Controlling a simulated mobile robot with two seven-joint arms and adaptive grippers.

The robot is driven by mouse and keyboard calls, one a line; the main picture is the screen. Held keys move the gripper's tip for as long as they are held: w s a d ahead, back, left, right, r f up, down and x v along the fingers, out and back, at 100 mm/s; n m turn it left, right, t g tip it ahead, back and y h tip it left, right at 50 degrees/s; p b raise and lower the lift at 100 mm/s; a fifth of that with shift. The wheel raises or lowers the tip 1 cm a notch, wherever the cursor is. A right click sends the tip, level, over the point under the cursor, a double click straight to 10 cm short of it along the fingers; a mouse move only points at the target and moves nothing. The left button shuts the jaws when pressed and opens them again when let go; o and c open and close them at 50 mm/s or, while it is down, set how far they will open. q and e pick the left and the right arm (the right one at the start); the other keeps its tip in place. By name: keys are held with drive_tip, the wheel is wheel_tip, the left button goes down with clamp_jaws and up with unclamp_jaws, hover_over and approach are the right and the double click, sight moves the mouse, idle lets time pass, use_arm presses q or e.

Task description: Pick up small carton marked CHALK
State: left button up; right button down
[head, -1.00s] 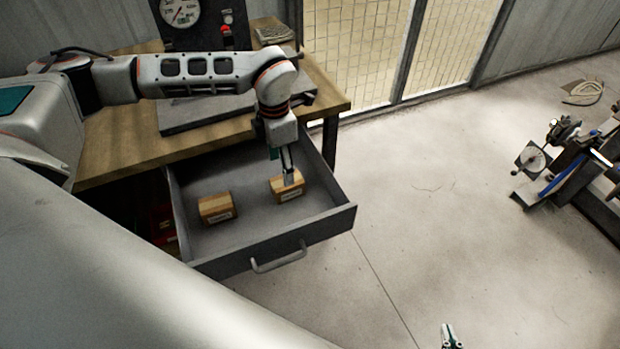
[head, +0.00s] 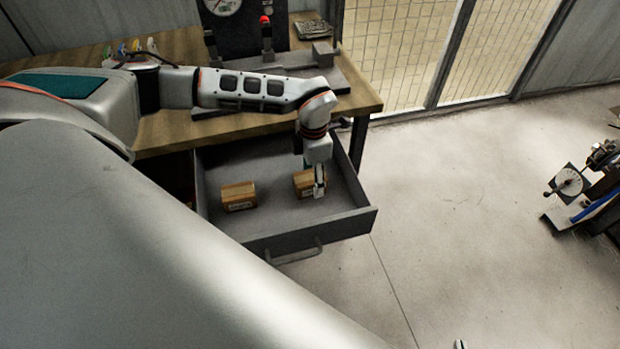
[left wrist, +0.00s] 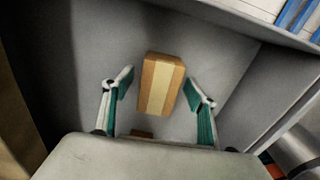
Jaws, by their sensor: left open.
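Two small tan cartons with pale labels lie in the open grey drawer (head: 345,222), a left carton (head: 239,196) and a right carton (head: 303,181). The lettering is too small to read, so I cannot tell which says CHALK. My left gripper (head: 318,190) is at the right carton and hides part of it. In the left wrist view one carton (left wrist: 160,85) with a pale tape band shows between the spread, empty fingers of the left gripper (left wrist: 159,80). An edge of another brown piece (left wrist: 142,134) shows below. Only a tip of my right gripper (head: 460,344) shows at the bottom edge.
A wooden workbench (head: 180,130) with a dial gauge (head: 220,5) and grey fixture is behind. Open concrete floor (head: 470,220) lies to the right, with a machine (head: 590,190) at the right edge.

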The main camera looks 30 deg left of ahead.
use_arm(q)
drive_tip(key=c, duration=1.2)
drive_tip(key=shift+c, duration=0.2)
drive_tip(key=shift+r, duration=0.1)
